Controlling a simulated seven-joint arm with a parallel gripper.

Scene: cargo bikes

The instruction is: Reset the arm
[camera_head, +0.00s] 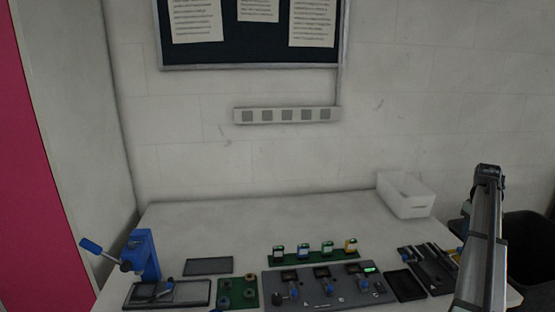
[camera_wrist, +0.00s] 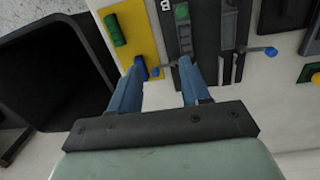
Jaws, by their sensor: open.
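My gripper (camera_wrist: 162,62) shows in the wrist view with its two blue fingers apart and nothing between them. It is above the right end of the table, over a yellow plate (camera_wrist: 133,18) and a dark slotted fixture (camera_wrist: 201,22). The yellow plate carries a green cylinder (camera_wrist: 115,30) and a blue piece (camera_wrist: 154,72). In the head view my arm (camera_head: 486,235) stands at the right edge of the table. My fingertips are not clear in that view.
A blue lever press (camera_head: 141,254) stands at the table's left. A control panel (camera_head: 310,294), a green rack (camera_head: 300,260) with several small blocks, and a white bin (camera_head: 404,208) are on the table. A black bin (camera_wrist: 45,75) stands beside it. The table's back is clear.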

